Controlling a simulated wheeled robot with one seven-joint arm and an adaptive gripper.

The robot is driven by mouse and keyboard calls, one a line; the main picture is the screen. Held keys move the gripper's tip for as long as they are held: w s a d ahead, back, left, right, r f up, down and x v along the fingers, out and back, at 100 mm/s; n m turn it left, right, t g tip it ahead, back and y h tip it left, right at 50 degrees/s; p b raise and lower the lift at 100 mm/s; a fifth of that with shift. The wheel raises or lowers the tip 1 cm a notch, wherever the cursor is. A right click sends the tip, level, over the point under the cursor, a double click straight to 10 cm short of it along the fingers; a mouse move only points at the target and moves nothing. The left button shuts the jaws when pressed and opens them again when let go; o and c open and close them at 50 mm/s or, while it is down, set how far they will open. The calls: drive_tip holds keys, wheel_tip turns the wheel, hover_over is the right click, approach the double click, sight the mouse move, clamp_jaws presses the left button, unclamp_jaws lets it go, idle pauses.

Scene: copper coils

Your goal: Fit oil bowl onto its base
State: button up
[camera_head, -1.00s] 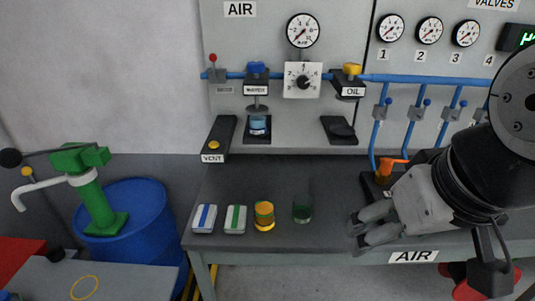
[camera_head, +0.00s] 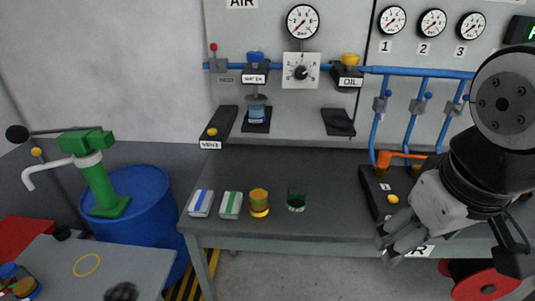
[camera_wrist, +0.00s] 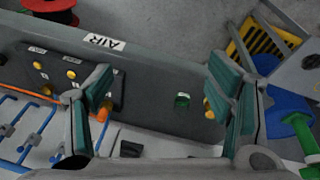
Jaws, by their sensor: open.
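An amber bowl with a yellow band (camera_head: 259,203), apparently the oil bowl, stands upright on the grey bench. A dark green glass cup (camera_head: 296,199) stands just right of it. The OIL unit (camera_head: 348,83), with a yellow knob, is on the wall panel; no bowl shows under it, only a dark sloped bracket (camera_head: 338,122) below. My gripper (camera_head: 390,246) is open and empty near the bench's front edge, right of the cups and apart from them. In the wrist view, my gripper (camera_wrist: 158,108) has its fingers wide apart; the green cup (camera_wrist: 182,100) and the amber bowl (camera_wrist: 208,108) show between them.
A black box with orange fittings (camera_head: 375,190) is at bench right. A blue drum (camera_head: 150,205) stands left. The bench front between is clear.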

drive_tip(key=w+a+f+n+g+h+b, duration=0.2)
drive_tip(key=w+f+n+h+b, duration=0.15)
drive_tip(key=w+f+n, duration=0.4)
drive_tip(key=n+t+h+b, duration=0.2)
drive_tip(key=n+t+b, duration=0.8)
drive_tip(key=n+t, duration=0.9)
approach(257, 202)
drive_tip(key=w+r+n+g, duration=0.1)
drive_tip(key=w, duration=0.1)
drive_tip(key=w+d+r+g, duration=0.1)
drive_tip(key=w, duration=0.1)
drive_tip(key=w+d+r+n+g, duration=0.1)
drive_tip(key=w, duration=0.2)
drive_tip(key=shift+n+b, duration=0.3)
drive_tip(key=shift+n, duration=0.05)
drive_tip(key=shift+a+f+b+x, duration=0.1)
drive_tip(key=shift+b+x, duration=0.1)
drive_tip(key=shift+x, duration=0.65)
drive_tip(key=shift+a+f+b+x, duration=0.1)
drive_tip(key=shift+f+b+x, duration=0.1)
drive_tip(key=shift+x, duration=0.65)
drive_tip(key=shift+a+f+b+x, duration=0.1)
drive_tip(key=shift+b+x, duration=0.1)
drive_tip(key=shift+x, duration=0.65)
drive_tip(key=shift+w+r, duration=0.1)
drive_tip(key=shift+w, duration=0.05)
drive_tip(key=c, duration=1.4)
drive_tip(key=shift+c, duration=0.9)
drive_tip(key=shift+r, duration=0.1)
